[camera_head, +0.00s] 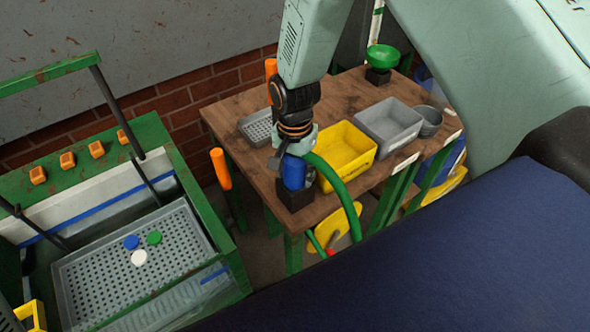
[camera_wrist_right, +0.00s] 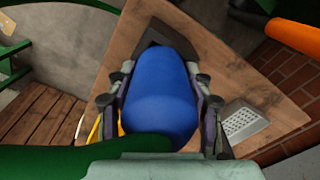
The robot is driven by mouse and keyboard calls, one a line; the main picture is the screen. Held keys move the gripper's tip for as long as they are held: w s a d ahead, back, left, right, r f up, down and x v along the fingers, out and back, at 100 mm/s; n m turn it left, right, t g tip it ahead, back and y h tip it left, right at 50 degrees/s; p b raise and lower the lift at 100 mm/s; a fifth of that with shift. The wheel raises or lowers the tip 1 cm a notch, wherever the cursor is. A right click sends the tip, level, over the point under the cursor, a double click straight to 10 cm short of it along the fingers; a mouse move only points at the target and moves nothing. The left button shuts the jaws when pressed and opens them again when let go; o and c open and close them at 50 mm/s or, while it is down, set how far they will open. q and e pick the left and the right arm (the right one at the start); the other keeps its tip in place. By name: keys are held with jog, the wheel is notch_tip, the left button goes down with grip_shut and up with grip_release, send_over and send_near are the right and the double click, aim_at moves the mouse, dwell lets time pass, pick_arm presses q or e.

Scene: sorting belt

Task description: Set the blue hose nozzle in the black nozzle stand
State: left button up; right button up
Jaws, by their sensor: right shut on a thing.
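The blue hose nozzle (camera_head: 293,173) is at the near left corner of the wooden table, with a green hose (camera_head: 346,193) curving from it over the table's edge. My right gripper (camera_head: 295,158) is shut on it from above. In the right wrist view the blue hose nozzle (camera_wrist_right: 162,95) fills the space between the two fingers of my right gripper (camera_wrist_right: 160,112). The black nozzle stand (camera_head: 295,195) is directly below the nozzle in the head view. Whether the nozzle is seated in it or just above it, I cannot tell. My left gripper is not in view.
A yellow bin (camera_head: 345,150), a grey bin (camera_head: 388,124) and a perforated grey tray (camera_head: 257,128) stand on the wooden table (camera_head: 225,112). A green funnel (camera_head: 383,57) stands at the back. A green-framed washing station with a perforated basket (camera_head: 90,290) is at left.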

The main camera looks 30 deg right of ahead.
jog(key=o, duration=1)
jog(key=shift+o, duration=0.2)
notch_tip(320, 180, up, 12)
notch_tip(320, 180, down, 12)
jog(key=shift+f, duration=0.1)
jog(key=shift+r, duration=0.3)
dwell(0.5)
